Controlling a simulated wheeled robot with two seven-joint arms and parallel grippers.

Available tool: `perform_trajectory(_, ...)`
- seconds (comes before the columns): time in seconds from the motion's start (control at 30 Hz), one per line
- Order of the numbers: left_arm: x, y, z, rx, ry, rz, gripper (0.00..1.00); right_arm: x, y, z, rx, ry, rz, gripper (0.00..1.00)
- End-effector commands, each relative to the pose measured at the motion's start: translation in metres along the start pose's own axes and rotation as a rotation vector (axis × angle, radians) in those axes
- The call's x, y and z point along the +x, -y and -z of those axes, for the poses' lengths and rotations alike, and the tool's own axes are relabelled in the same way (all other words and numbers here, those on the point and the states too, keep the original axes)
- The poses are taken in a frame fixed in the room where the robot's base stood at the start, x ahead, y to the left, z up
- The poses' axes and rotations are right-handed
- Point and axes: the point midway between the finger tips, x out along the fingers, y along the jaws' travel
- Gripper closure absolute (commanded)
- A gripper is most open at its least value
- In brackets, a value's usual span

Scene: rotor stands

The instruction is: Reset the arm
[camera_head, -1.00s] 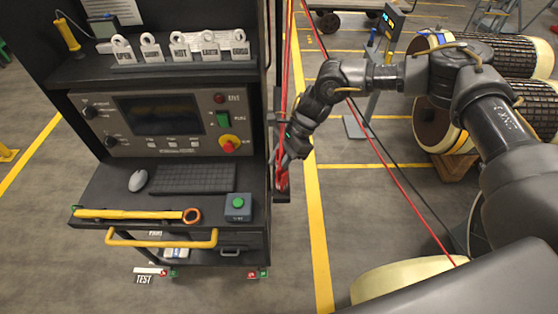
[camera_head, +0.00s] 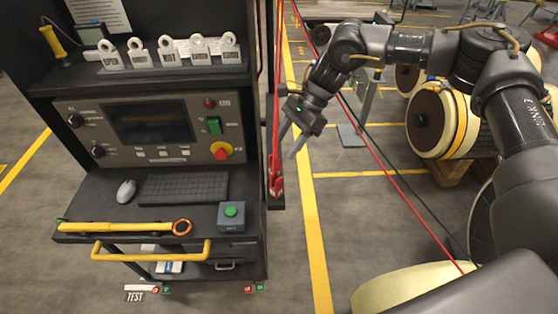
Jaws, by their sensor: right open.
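My right arm comes in from the right edge in the head view. My right gripper (camera_head: 288,143) is open, its two fingers apart and pointing down. It hangs just right of the console and close to the red clips (camera_head: 276,180) and red cables on the console's side. Nothing shows between its fingers, and it looks apart from the clips. My left gripper is out of view.
The dark console (camera_head: 150,125) has a keyboard (camera_head: 184,187), a mouse (camera_head: 126,191), a yellow tool (camera_head: 120,227) and a green-button box (camera_head: 231,216). Cream-ended rotors (camera_head: 437,122) stand at right. A red cable (camera_head: 400,192) runs across the floor side. Open floor lies below the gripper.

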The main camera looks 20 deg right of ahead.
Motion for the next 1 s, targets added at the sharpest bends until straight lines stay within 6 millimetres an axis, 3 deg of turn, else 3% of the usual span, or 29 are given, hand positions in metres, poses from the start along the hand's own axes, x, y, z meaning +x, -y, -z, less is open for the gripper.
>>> perform_trajectory(0.2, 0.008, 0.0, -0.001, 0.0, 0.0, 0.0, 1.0, -0.02, 0.0, 0.001, 0.001, -0.001, 0.0, 0.5)
perform_trajectory(0.5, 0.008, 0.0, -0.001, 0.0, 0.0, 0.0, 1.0, -0.024, 0.0, -0.001, 0.001, 0.002, 0.001, 0.5)
perform_trajectory(0.67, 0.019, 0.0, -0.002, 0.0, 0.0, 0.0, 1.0, -0.037, 0.011, -0.024, -0.01, 0.101, 0.053, 0.5)
perform_trajectory(0.77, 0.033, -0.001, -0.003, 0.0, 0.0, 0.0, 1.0, -0.071, 0.024, -0.062, -0.037, 0.265, 0.135, 0.5)
perform_trajectory(0.87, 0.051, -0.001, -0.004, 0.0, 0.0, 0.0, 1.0, -0.132, 0.026, -0.105, -0.092, 0.472, 0.234, 0.5)
perform_trajectory(1.0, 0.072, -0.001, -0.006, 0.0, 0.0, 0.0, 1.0, -0.236, -0.002, -0.149, -0.213, 0.735, 0.352, 0.5)
